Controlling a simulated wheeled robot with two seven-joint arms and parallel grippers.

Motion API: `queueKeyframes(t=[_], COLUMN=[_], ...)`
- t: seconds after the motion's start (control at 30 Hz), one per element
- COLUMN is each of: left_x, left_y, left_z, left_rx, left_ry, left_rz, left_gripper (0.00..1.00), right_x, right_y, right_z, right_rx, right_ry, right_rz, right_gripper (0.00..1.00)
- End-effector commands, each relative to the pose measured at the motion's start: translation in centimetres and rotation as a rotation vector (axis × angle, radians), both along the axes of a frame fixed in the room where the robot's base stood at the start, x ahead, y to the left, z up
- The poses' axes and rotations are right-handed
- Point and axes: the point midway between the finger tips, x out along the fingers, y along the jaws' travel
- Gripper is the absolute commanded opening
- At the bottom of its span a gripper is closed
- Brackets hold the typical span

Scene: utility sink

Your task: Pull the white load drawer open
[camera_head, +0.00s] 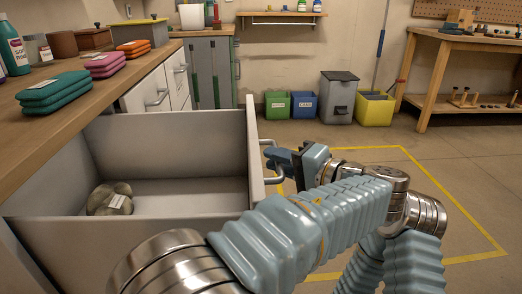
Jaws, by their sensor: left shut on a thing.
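The white load drawer (180,130) stands pulled out from under the wooden counter at the left, its open top facing up. Stacked round metal weights (110,199) with a paper label lie on its floor near the left wall. The drawer's front panel (252,150) faces right and carries a metal bar handle (271,181). My left gripper (276,160) reaches the handle from the right and is shut on it. The fingertips are small and partly hidden by the gripper body. My right gripper is not in view.
The wooden counter (30,145) holds folded cloths (55,91) and a green bottle (12,45). Another white cabinet front (150,92) lies beyond the drawer. Bins (303,104) stand by the back wall. A workbench (450,50) is at right. Yellow-taped floor (400,160) is otherwise open.

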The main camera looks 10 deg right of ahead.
Motion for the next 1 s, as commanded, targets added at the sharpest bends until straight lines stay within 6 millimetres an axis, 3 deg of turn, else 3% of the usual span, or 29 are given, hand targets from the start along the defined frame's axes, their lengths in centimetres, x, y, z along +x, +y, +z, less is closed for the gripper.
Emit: queueKeyframes(t=[0.57,0.6,0.7,1.0], left_x=[-0.42,-0.42,-0.41,-0.38], left_y=[-0.82,-0.82,-0.8,-0.76], left_z=[-0.22,-0.22,-0.17,0.16], left_rx=[0.0,0.0,0.0,-0.001], left_ry=[0.004,0.004,0.003,0.001], left_rz=[-0.001,-0.001,-0.001,0.0], left_gripper=[0.0,0.25,0.39,0.39], right_x=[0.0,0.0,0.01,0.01], right_y=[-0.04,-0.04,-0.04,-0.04], right_z=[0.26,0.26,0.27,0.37], right_rx=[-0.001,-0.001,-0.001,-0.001], right_ry=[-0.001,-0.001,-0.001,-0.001], right_rz=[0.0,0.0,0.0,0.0], right_gripper=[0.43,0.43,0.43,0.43])
